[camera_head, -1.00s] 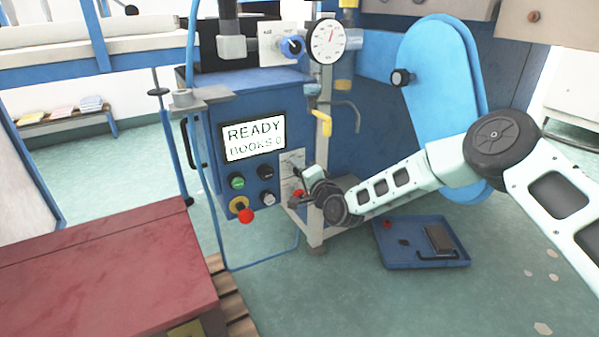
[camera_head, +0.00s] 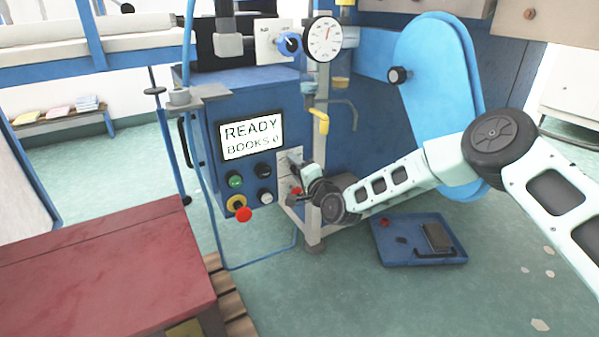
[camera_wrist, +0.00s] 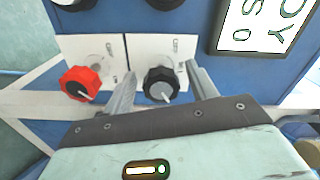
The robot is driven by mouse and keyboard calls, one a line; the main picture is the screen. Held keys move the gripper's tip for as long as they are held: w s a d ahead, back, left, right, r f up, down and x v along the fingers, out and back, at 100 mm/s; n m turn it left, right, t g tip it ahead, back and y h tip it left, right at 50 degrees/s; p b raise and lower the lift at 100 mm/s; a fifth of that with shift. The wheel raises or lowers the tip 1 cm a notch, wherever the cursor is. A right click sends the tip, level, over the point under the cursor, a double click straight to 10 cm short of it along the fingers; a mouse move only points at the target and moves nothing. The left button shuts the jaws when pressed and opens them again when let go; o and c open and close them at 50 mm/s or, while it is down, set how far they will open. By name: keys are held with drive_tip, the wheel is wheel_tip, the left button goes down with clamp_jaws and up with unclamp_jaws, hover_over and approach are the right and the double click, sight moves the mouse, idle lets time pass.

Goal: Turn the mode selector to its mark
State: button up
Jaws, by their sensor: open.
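Two rotary knobs on white plates show in the wrist view. One is a black knob (camera_wrist: 160,84) with a pale pointer line slanting toward the lower right of the picture. The other is a red knob (camera_wrist: 80,84) to its left. The plate lettering is too small to read, so I cannot tell which label names the mode selector. My gripper (camera_wrist: 161,74) is open, with one finger on each side of the black knob; contact is not clear. In the head view my gripper (camera_head: 299,176) is at the panel's right side and partly hides the knobs.
The blue control box (camera_head: 205,128) has a screen (camera_head: 250,136) reading READY, BOOKS 0, with several buttons and a red mushroom button (camera_head: 243,215) below. A yellow-handled lever (camera_head: 321,121) hangs above my gripper. A blue tray (camera_head: 388,251) lies on the floor.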

drive_tip(key=p+v, duration=0.5)
drive_tip(key=v, duration=1.2)
drive_tip(key=shift+s+d+p, duration=0.2)
drive_tip(key=shift+p, duration=0.1)
drive_tip(key=s+a+r+n+g+h, duration=0.1)
drive_tip(key=s+a+r+n+g, duration=0.15)
drive_tip(key=s+n+g, duration=0.25)
drive_tip(key=s+a+r+n+g+h, duration=0.1)
drive_tip(key=s+a+r+n+g, duration=0.15)
drive_tip(key=s+n+g, duration=0.2)
drive_tip(key=s+d+r+n+g+h, duration=0.2)
drive_tip(key=s+d+r, duration=0.25)
drive_tip(key=s, duration=0.45)
drive_tip(key=s+d+r+n+g+h, duration=0.25)
drive_tip(key=s+d, duration=0.25)
drive_tip(key=s, duration=0.4)
drive_tip(key=s+d+r+n+g+h, duration=0.1)
drive_tip(key=s+d+r+n+h, duration=0.15)
drive_tip(key=s+d+r, duration=0.4)
wheel_tip(320, 180, up, 33)
drive_tip(key=s+a+p, duration=0.1)
drive_tip(key=p, duration=3.4)
drive_tip(key=shift+s+a+r+p, duration=0.15)
drive_tip(key=shift+s+r+p, duration=0.1)
drive_tip(key=shift+p, duration=0.15)
